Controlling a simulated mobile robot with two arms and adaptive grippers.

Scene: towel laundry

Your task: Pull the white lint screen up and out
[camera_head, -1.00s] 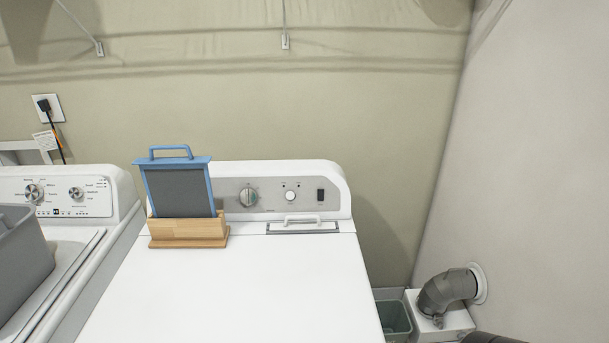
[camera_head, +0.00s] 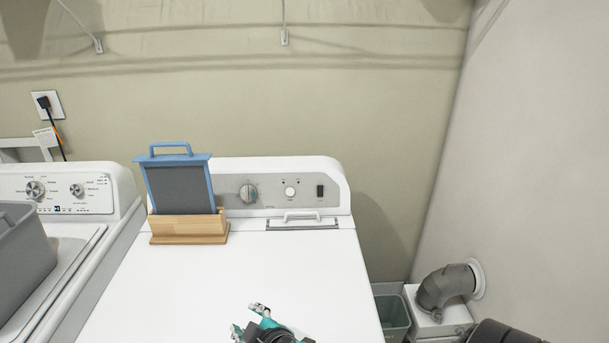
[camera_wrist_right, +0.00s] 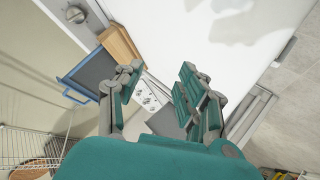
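The white lint screen (camera_head: 302,217) sits in its slot at the back right of the dryer top in the head view. Only its white handle and top strip show; the rest is hidden inside the dryer. My right gripper (camera_head: 257,321) is at the bottom of the head view, over the front part of the dryer top and apart from the screen. In the right wrist view its teal-padded fingers (camera_wrist_right: 161,87) are spread with nothing held between them. I cannot make out the screen clearly in that view. My left gripper is not in view.
A blue-framed screen (camera_head: 179,188) stands in a wooden holder (camera_head: 188,239) left of the slot. The dryer's control panel (camera_head: 270,193) rises behind. A grey basket (camera_head: 22,255) sits on the washer at left. A bin (camera_head: 394,315) and vent duct (camera_head: 445,288) are at right.

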